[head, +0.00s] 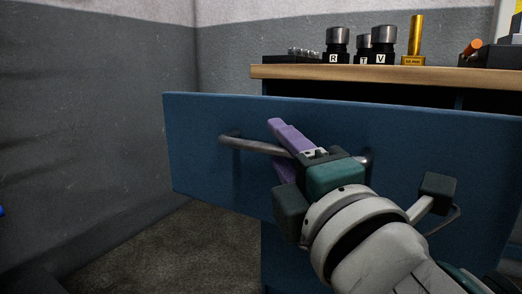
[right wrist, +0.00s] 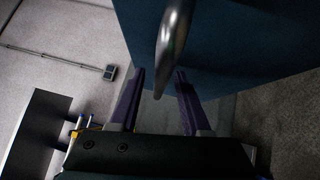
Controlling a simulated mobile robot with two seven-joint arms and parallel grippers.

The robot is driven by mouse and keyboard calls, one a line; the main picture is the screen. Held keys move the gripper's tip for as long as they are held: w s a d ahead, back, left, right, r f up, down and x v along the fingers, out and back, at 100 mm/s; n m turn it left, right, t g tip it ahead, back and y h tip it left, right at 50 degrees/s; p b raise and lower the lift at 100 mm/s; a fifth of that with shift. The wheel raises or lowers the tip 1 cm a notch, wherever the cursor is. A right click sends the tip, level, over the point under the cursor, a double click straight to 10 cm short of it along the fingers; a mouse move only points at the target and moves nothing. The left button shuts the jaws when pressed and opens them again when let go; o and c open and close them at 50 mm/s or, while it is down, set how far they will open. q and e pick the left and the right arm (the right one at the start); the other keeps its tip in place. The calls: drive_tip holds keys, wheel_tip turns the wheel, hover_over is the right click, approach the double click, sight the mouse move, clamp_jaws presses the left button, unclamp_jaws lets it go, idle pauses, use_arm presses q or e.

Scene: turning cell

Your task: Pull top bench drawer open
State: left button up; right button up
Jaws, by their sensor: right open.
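The top bench drawer (head: 205,140) has a wide blue front that stands out from the bench, with a dark gap behind it under the bench top. Its grey bar handle (head: 252,146) runs across the front. My right gripper (head: 276,146) is at the handle, its purple fingers above and below the bar. In the right wrist view the handle (right wrist: 173,38) passes between the two spread fingers of my right gripper (right wrist: 160,82). The fingers look apart from the bar. The right part of the handle is partly hidden by my gripper. My left gripper is not in view.
The wooden bench top (head: 330,73) carries black holders labelled R, T and V, a brass cylinder (head: 415,36) and a dark rack (head: 292,58). A grey wall (head: 90,130) stands to the left. Floor (head: 150,250) is clear left of the bench.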

drive_tip(key=shift+s+d+f, duration=0.1)
drive_tip(key=shift+s, duration=0.4)
drive_tip(key=v, duration=0.9)
drive_tip(key=m+g+h+p, duration=0.65)
drive_tip(key=m+p, duration=0.55)
drive_tip(key=p, duration=1.1)
approach(414, 108)
wheel_tip(414, 108, up, 2)
drive_tip(key=d, duration=0.2)
drive_tip(key=s+r+m+g+y+p, duration=0.3)
drive_tip(key=s+r+m+g+p, duration=0.55)
drive_tip(key=s+r+p, duration=1.05)
drive_tip(key=w+r+p, duration=0.2)
drive_tip(key=r+p, duration=1.4)
drive_tip(key=p, duration=0.4)
drive_tip(key=w+r+p, duration=0.2)
drive_tip(key=r+p, duration=1.4)
drive_tip(key=p, duration=0.3)
drive_tip(key=shift+w+a+n+g+p, duration=0.15)
drive_tip(key=shift+w+n+g+p, duration=0.15)
drive_tip(key=shift+w+n+p, duration=0.05)
